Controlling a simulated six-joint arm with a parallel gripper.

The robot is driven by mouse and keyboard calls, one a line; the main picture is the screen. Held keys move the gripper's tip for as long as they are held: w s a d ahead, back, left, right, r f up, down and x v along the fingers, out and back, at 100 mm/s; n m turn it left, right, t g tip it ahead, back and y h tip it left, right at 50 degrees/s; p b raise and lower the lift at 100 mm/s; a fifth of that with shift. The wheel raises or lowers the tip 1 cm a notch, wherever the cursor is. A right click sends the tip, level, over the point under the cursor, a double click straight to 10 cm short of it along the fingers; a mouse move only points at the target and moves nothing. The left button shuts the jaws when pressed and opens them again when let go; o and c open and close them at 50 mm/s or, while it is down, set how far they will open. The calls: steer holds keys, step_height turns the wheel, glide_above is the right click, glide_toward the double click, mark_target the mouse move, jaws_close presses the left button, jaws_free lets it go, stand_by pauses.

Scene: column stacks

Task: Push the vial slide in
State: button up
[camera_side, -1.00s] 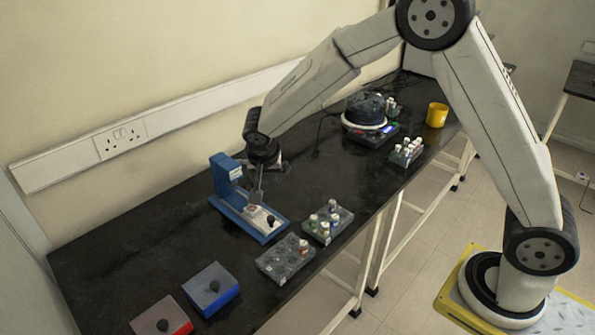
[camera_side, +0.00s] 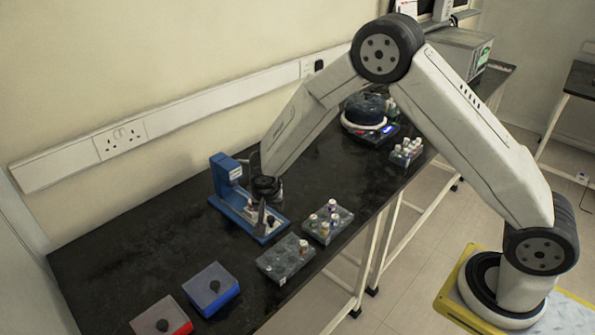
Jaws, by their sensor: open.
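The blue press-like device (camera_side: 222,176) stands on the black bench at the left centre, with its long base pointing toward the lower right. The vial slide (camera_side: 249,212), a pale block with a dark knob (camera_side: 270,220), sits on that base and sticks out toward the front. My gripper (camera_side: 262,220) points down over the front part of the slide, close to the knob. It is open and seems to hold nothing. Its fingers hide part of the slide, and I cannot tell whether they touch the slide or the knob.
Vial racks stand right of the device (camera_side: 328,222) and in front of it (camera_side: 284,262); another rack (camera_side: 406,153) is farther back. A blue box (camera_side: 212,289) and a red box (camera_side: 162,317) lie at the front left. A round-topped instrument (camera_side: 366,112) stands at the back.

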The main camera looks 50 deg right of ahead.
mark_target(271, 218)
steer(key=shift+x, duration=3.55)
jaws_close()
